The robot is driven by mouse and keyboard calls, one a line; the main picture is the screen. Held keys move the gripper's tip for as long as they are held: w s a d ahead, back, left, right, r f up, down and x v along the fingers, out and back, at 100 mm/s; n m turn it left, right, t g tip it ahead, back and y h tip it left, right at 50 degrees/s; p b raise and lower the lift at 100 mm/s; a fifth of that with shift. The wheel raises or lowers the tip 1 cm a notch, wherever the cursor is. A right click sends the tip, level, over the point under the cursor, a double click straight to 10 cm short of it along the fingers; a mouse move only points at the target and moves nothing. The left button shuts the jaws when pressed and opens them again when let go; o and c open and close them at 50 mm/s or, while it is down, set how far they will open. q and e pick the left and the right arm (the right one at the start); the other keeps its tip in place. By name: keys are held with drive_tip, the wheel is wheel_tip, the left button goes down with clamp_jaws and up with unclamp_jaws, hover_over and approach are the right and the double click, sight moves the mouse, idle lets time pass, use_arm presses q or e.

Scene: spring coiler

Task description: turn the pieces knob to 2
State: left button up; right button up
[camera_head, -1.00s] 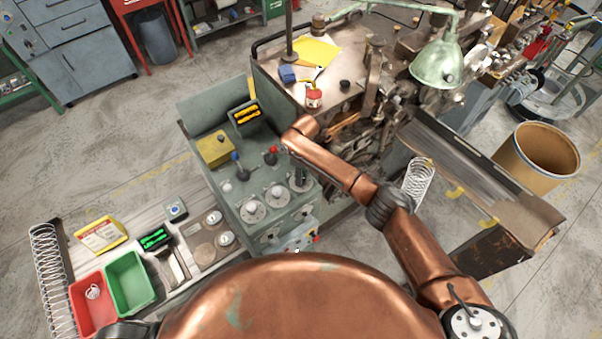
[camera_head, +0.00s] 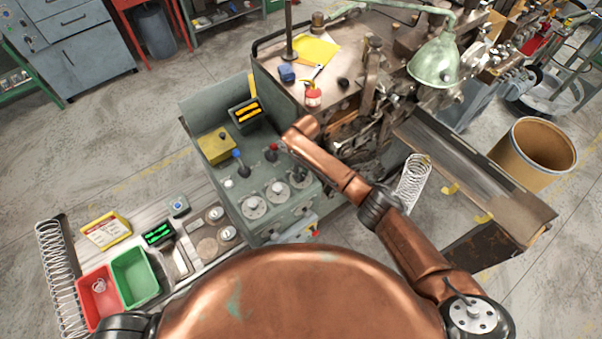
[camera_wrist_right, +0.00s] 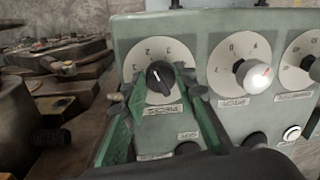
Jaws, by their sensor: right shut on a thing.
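The pieces knob (camera_wrist_right: 160,76) is a black knob with a white mark on a pale numbered dial, at the left in the right wrist view. Its label plate sits between my fingers. The mark points up and left in that view; I cannot tell exactly which number it meets. My right gripper (camera_wrist_right: 162,84) has its green fingers on either side of the knob and is shut on it. In the head view the knob's dial (camera_head: 300,177) is the rightmost on the grey-green control box, and my forearm partly hides the hand there. My left gripper is out of view.
Two other dials with silver knobs (camera_wrist_right: 254,75) (camera_head: 254,205) stand beside it on the control box (camera_head: 215,180). Levers with blue and red tops rise behind them. Red (camera_head: 88,312) and green (camera_head: 153,290) bins lie at lower left. A lamp (camera_head: 434,62) overhangs the machine.

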sight(303, 174)
drive_tip(key=shift+f, duration=0.1)
drive_tip(key=o, duration=1.2)
drive_tip(key=shift+c, duration=0.2)
drive_tip(key=shift+r, duration=0.2)
wheel_tip(303, 174, up, 12)
drive_tip(key=shift+w+d+f, duration=0.15)
drive_tip(key=shift+w+d, duration=0.1)
